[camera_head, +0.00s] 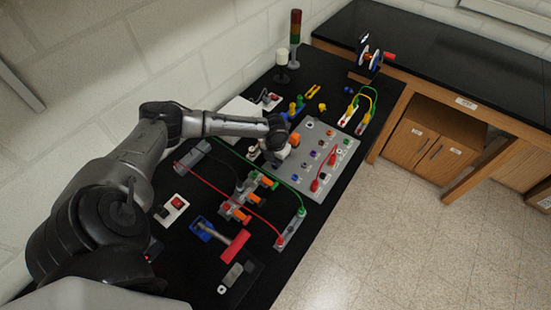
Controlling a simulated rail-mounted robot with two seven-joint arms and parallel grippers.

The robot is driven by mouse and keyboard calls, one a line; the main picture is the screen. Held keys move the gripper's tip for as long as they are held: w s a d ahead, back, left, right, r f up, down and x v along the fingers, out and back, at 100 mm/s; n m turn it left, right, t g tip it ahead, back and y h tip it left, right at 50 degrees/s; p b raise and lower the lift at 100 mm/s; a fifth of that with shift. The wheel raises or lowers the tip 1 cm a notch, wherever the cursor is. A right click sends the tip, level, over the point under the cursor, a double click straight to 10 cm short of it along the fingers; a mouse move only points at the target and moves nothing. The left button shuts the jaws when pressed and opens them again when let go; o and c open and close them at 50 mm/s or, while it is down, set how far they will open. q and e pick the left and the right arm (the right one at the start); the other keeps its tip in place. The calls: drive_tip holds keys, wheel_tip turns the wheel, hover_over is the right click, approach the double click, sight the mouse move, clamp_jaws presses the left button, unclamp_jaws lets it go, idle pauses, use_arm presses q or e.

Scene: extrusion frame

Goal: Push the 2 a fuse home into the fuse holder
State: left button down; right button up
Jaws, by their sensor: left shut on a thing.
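My left gripper (273,156) is at the left edge of the grey panel (318,191), pointing down. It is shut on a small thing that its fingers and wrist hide. I cannot make out the 2 a fuse or tell which fitting is the fuse holder. The grey panel carries rows of small coloured sockets and knobs and a red lead (323,172). My right gripper is not in view.
Red and green leads cross the black bench. Beyond are a signal tower (295,28) and yellow-green leads (365,95). The wall is at left.

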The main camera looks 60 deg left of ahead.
use_arm(q)
drive_tip(key=shift+f, duration=0.45)
drive_tip(key=c, duration=0.8)
unclamp_jaws()
wheel_tip(320, 180, up, 14)
drive_tip(key=shift+f, duration=0.1)
idle(0.6)
